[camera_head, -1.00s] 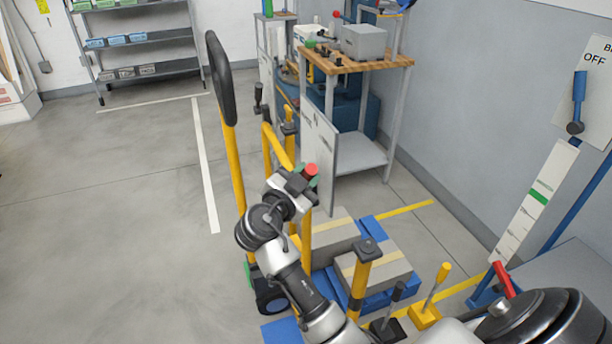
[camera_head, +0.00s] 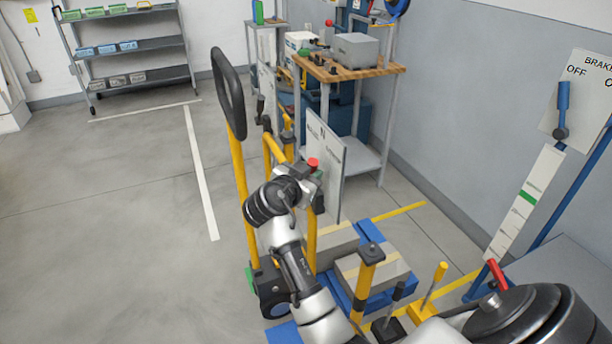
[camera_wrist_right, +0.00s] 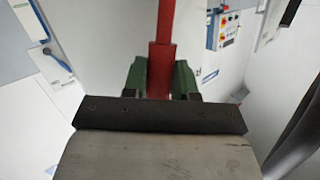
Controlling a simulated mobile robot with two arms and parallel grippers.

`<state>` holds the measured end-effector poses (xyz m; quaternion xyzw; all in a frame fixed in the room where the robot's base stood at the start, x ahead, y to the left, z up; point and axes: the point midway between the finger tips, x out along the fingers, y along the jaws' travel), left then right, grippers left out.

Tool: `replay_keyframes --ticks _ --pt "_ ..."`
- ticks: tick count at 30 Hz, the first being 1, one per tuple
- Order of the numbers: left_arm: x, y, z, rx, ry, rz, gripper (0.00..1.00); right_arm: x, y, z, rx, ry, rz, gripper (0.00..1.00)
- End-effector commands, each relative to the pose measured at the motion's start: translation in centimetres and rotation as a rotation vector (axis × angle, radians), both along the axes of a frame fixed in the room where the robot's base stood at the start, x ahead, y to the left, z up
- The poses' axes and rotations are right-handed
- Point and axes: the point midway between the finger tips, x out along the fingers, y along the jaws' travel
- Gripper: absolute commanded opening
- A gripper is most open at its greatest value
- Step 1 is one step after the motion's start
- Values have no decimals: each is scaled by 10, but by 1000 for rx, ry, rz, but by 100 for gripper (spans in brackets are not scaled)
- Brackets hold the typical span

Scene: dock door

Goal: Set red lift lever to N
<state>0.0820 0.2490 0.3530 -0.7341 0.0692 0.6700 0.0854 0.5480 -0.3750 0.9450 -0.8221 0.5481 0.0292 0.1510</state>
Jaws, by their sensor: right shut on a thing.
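The red lever shows in the right wrist view (camera_wrist_right: 162,55) as a red bar standing between the two green fingers. My right gripper (camera_wrist_right: 160,80) is shut on it. In the head view the red tip (camera_head: 313,163) shows at my right gripper (camera_head: 315,174), beside the yellow-framed truck. A white panel (camera_head: 326,165) marked N stands just behind and right of the gripper, with smaller labels too small to read. The N sits above the red tip in the picture. The lower lever is hidden by my gripper and arm. My left gripper is not in view.
A tall black handle loop (camera_head: 228,92) on a yellow post rises left of my arm. Grey boxes (camera_head: 372,278) on blue supports, a yellow post (camera_head: 364,285) and small levers (camera_head: 435,285) crowd the right. Another red lever (camera_head: 498,274) is near the wall. Floor at left is clear.

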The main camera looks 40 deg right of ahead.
Motion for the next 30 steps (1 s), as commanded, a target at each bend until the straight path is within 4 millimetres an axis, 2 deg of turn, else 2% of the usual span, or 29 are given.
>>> replay_keyframes --ticks 1,10,30 --pt "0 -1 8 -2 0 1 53 4 0 6 12 31 0 0" --pt "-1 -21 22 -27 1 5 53 20 -5 7 50 193 -1 0" --pt "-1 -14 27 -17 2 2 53 26 -7 6 61 255 -2 0"
